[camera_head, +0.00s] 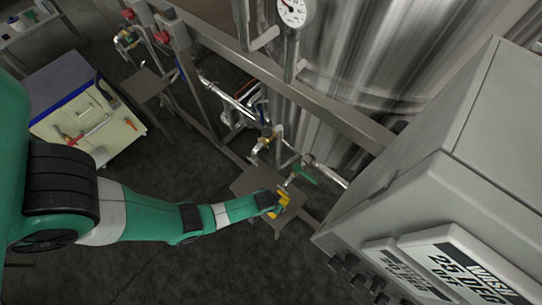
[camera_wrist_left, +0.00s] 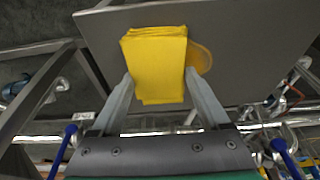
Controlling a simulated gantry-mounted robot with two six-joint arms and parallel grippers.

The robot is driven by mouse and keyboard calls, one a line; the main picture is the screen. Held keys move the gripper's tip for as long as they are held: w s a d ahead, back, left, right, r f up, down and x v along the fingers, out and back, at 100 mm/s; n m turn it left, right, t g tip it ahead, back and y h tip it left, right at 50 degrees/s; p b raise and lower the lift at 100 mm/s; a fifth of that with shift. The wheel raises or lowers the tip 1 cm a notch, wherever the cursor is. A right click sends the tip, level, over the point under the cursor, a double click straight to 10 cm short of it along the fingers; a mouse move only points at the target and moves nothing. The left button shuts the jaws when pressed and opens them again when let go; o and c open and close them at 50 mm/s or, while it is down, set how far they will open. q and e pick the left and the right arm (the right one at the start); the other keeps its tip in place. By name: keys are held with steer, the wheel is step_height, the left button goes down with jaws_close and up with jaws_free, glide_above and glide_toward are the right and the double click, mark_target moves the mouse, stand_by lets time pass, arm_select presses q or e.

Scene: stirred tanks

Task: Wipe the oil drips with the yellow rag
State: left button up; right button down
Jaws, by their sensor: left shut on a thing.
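My left gripper (camera_head: 276,203) reaches in from the left and is shut on the folded yellow rag (camera_head: 284,197). The left wrist view shows the rag (camera_wrist_left: 157,60) between the two fingers, over a flat grey plate (camera_wrist_left: 255,35). An amber oil patch (camera_wrist_left: 203,56) lies on the plate just right of the rag, partly hidden by it. In the head view the plate (camera_head: 247,184) is a small shelf below the tank's valves. I cannot tell whether the rag touches the plate. My right gripper is not in view.
A green-handled valve (camera_head: 305,175) and pipes stand close beyond the rag. A large grey control box (camera_head: 440,165) fills the right side. A steel tank (camera_head: 350,70) stands behind a metal frame rail (camera_head: 290,85). A cart with tools (camera_head: 75,110) is at the left.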

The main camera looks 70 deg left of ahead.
arm_select(q)
steer(key=shift+w+d, duration=0.3)
steer(key=shift+d, duration=0.3)
steer(key=shift+w+d, duration=0.35)
steer(key=shift+d, duration=0.3)
steer(key=shift+w+d, duration=0.3)
steer(key=shift+d, duration=0.3)
steer(key=shift+f, duration=0.15)
steer(key=shift+s+a, duration=0.3)
steer(key=shift+a, duration=0.05)
steer(key=shift+s+a+r+p, duration=0.1)
steer(key=shift+s+a+p, duration=0.3)
steer(key=shift+a, duration=0.4)
steer(key=shift+s+a+r+p, duration=0.1)
steer(key=shift+s+a+p, duration=0.25)
steer(key=shift+a, duration=0.5)
steer(key=shift+s+a+p, duration=0.2)
steer(key=shift+s+a, duration=0.35)
steer(key=shift+a, duration=0.25)
steer(key=shift+s+a+f, duration=0.1)
steer(key=shift+s+a, duration=0.3)
steer(key=shift+a, duration=0.3)
steer(key=shift+s+a+f, duration=0.1)
steer(key=shift+s+a, duration=0.25)
steer(key=shift+a, duration=0.35)
steer(key=shift+s+a+f, duration=0.1)
steer(key=shift+s+a, duration=0.3)
steer(key=shift+a, duration=0.3)
